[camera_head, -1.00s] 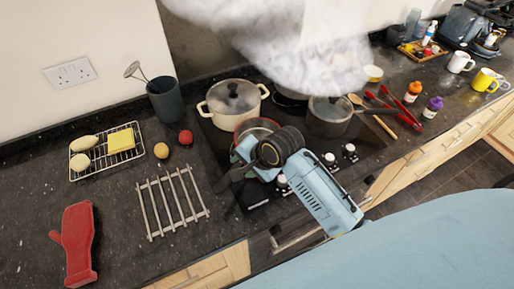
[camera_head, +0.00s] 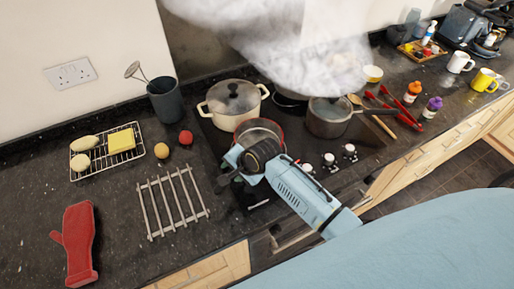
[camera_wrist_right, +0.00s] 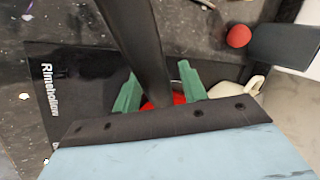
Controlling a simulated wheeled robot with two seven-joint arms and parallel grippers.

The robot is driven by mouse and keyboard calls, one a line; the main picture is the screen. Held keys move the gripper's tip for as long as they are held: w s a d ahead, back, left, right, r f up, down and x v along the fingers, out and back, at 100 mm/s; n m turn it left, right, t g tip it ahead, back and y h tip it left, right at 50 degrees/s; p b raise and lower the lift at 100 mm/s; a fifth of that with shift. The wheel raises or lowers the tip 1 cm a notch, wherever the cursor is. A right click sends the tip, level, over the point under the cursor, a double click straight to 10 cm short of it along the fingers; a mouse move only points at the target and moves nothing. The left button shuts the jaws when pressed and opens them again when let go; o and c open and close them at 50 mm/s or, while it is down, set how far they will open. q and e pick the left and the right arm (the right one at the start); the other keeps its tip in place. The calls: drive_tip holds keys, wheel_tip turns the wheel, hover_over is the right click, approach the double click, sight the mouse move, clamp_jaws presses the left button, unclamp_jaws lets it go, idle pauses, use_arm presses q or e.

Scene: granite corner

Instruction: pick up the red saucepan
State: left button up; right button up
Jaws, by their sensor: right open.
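The red saucepan (camera_head: 262,123) stands on the front left of the black hob, partly hidden behind my right gripper and wrist. In the right wrist view its red body (camera_wrist_right: 165,101) shows only as a small patch behind the wrist edge, and its dark handle (camera_wrist_right: 137,40) runs from the top edge down between two green fingers. My right gripper (camera_wrist_right: 160,88) is open, with one finger on each side of the handle; I cannot tell whether either touches it. In the head view the right gripper (camera_head: 231,166) is at the pan's near left side. My left gripper is out of view.
A cream lidded pot (camera_head: 234,104) stands close behind the saucepan. A grey pan (camera_head: 328,122) is to the right. A metal trivet (camera_head: 173,203) lies to the left on the counter. Steam (camera_head: 290,50) hides part of the back of the hob.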

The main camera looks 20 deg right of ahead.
clamp_jaws()
drive_tip(key=shift+w+r, duration=0.1)
idle(0.3)
